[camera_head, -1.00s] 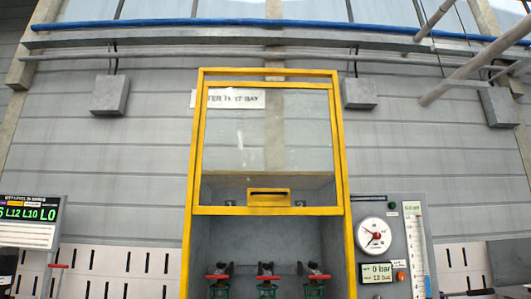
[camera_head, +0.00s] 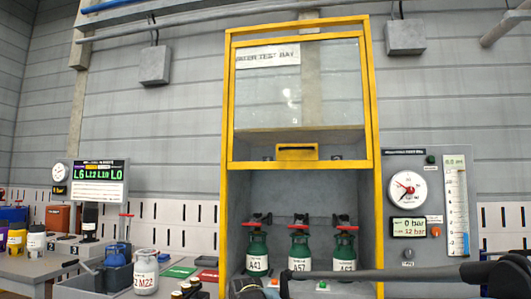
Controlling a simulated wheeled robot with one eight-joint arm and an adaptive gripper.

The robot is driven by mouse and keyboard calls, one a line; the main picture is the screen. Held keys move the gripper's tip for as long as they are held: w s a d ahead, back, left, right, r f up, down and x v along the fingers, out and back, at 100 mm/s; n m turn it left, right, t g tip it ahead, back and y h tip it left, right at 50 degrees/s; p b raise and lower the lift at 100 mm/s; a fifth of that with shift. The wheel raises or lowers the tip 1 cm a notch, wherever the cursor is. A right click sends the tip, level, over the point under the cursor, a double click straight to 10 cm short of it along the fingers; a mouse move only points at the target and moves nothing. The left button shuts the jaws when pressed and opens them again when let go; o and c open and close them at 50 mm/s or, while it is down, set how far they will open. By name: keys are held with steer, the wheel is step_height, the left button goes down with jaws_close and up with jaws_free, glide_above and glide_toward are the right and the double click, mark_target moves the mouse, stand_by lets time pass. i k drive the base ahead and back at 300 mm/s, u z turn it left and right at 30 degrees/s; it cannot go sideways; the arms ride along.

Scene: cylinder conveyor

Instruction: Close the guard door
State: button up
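The guard door (camera_head: 297,90) is a clear panel in a yellow frame on the tall yellow-framed test bay. It stands raised over the upper half, with its yellow handle (camera_head: 297,152) on the bottom rail. The bay's lower half is open. Several green cylinders are visible inside, with red-handled fittings on top: one on the left (camera_head: 257,255), one in the middle (camera_head: 299,252) and one on the right (camera_head: 344,252). A dark arm link of mine (camera_head: 400,275) crosses the bottom right in front of the bay. I cannot make out my gripper's fingers.
A gauge panel (camera_head: 408,262) stands right of the bay, its display reading 0 bar. Air before the door looks clear.

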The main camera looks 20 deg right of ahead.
mark_target(289, 156)
steer(key=u, duration=0.9)
steer(key=k, duration=1.7)
steer(key=z, duration=1.8)
steer(key=i, duration=1)
steer(key=u, duration=0.05)
